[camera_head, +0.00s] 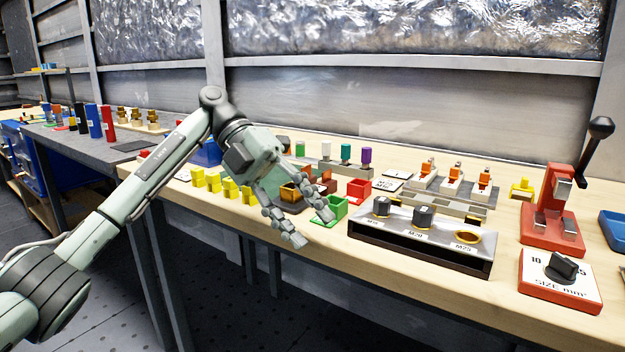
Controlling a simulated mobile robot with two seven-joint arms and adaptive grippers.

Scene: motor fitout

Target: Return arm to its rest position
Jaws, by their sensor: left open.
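My left arm (165,160) comes in from the left, rises to a dark elbow joint and bends down toward the bench. My left gripper (312,226) is open, with its fingers spread and nothing between them. It hangs at the front edge of the wooden bench (390,280), in front of the green bin (336,207). I cannot tell whether a finger touches the green bin. The hand partly hides the small bins behind it. My right gripper is not in view.
A black-and-silver panel with round sockets (420,239) stands right of the gripper. Yellow blocks (213,181) stand to its left. A red lever press (552,215) and a dial box (560,280) are at the right. The floor in front is free.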

